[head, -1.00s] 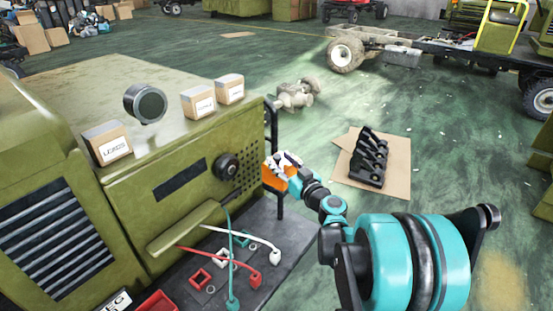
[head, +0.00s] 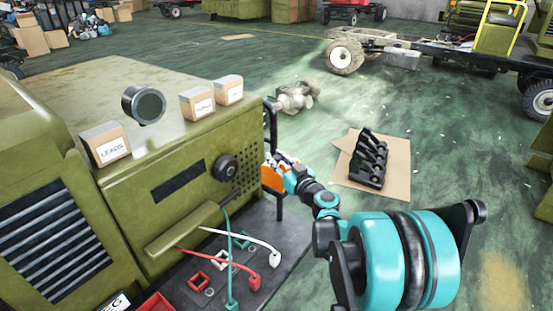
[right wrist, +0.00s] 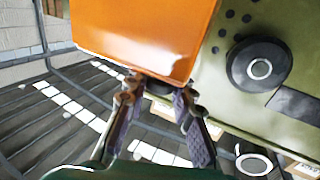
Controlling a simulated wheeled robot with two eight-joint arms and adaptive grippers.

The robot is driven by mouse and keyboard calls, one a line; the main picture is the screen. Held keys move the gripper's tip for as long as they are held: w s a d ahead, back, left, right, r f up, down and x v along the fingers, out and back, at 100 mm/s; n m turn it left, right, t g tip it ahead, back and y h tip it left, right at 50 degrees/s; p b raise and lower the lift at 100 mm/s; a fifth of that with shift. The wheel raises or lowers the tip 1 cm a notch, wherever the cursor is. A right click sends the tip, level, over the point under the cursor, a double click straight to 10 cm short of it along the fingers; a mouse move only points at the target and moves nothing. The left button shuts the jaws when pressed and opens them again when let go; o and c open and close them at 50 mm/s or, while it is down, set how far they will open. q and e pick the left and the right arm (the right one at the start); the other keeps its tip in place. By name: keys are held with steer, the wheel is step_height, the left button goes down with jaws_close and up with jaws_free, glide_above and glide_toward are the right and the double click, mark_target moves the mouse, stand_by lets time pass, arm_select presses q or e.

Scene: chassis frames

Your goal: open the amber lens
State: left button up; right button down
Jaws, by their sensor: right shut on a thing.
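The amber lens (head: 270,179) is a bright orange housing at the right end of the green cabinet's front. It fills the top middle of the right wrist view (right wrist: 150,32). My right gripper (head: 281,172) is at the lens's right side, partly hiding it. In the right wrist view its fingers (right wrist: 160,86) close on a small dark part at the lens's lower edge. The lens face looks flat and glossy; how far it stands open I cannot tell. My left gripper is in neither view.
The green cabinet (head: 180,215) carries a black knob (head: 226,167) close to the lens. A dark shelf (head: 285,240) below holds red and white leads. Boxes and a round dark lamp stand on top. A black rack (head: 368,158) sits on cardboard on the floor.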

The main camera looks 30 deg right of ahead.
steer(key=shift+r, duration=0.1)
steer(key=shift+w+d+r+m+g+p, duration=0.2)
steer(key=shift+d+r+m+p, duration=0.15)
steer(key=shift+d+m+p, duration=0.15)
steer(key=shift+w+d+r+m+g+p, duration=0.2)
steer(key=shift+d+r+m+p, duration=0.15)
steer(key=shift+p, duration=0.2)
steer(key=w+d+f+m+g+y+p, duration=0.2)
steer(key=w+d+f+m+y, duration=0.1)
steer(key=d+m, duration=0.3)
steer(key=w+d+f+m+g+y+p, duration=0.1)
steer(key=w+d+f+m+g+y, duration=0.1)
steer(key=d+m, duration=0.4)
steer(key=shift+w+d+f+m+g+y+p, duration=0.4)
steer(key=shift+w+d+f, duration=0.2)
steer(key=shift+d, duration=1.05)
